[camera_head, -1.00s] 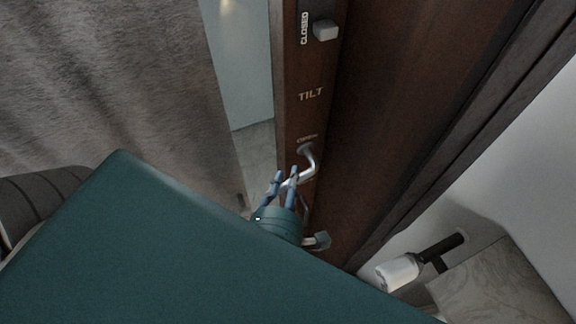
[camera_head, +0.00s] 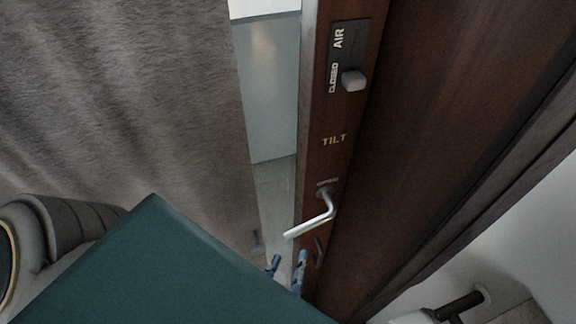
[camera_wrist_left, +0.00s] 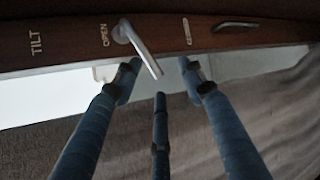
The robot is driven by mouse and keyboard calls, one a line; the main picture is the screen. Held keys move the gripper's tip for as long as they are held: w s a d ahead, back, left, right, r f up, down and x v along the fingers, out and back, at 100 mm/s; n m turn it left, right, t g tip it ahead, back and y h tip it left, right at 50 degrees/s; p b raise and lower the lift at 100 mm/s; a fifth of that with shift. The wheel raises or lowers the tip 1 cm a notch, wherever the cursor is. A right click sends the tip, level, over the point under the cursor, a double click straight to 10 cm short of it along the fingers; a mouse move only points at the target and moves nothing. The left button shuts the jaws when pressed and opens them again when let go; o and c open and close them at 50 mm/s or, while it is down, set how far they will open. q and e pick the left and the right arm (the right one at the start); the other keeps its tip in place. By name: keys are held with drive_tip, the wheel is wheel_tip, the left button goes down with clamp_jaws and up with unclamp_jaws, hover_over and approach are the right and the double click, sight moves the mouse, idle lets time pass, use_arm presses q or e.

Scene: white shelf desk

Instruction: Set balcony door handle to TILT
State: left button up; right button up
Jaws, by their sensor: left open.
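The silver lever handle (camera_head: 318,215) is on the dark brown door frame, its pivot at the OPEN label and its lever slanting down-left, across the frame's edge. The TILT label (camera_head: 334,140) is above it. In the left wrist view the handle (camera_wrist_left: 140,48) slants down-right from the OPEN label, with TILT (camera_wrist_left: 36,41) at the left. My left gripper (camera_head: 288,264) is open and empty, just below the lever's free end; my teal arm hides most of it. In the left wrist view its fingers (camera_wrist_left: 159,70) spread below the handle, with the lever tip near the left finger.
A grey knob (camera_head: 353,81) with AIR and CLOSED labels is higher on the frame. A second, smaller handle (camera_head: 319,252) sits below the lever. A grey curtain (camera_head: 120,110) hangs at the left. A black-and-white fixture (camera_head: 458,304) is at the lower right.

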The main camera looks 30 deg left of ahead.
use_arm(q)
drive_tip(key=shift+s+d, duration=0.15)
drive_tip(key=shift+s, duration=0.35)
drive_tip(key=shift+s+d, duration=0.15)
drive_tip(key=shift+s, duration=0.35)
drive_tip(key=shift+c, duration=0.2)
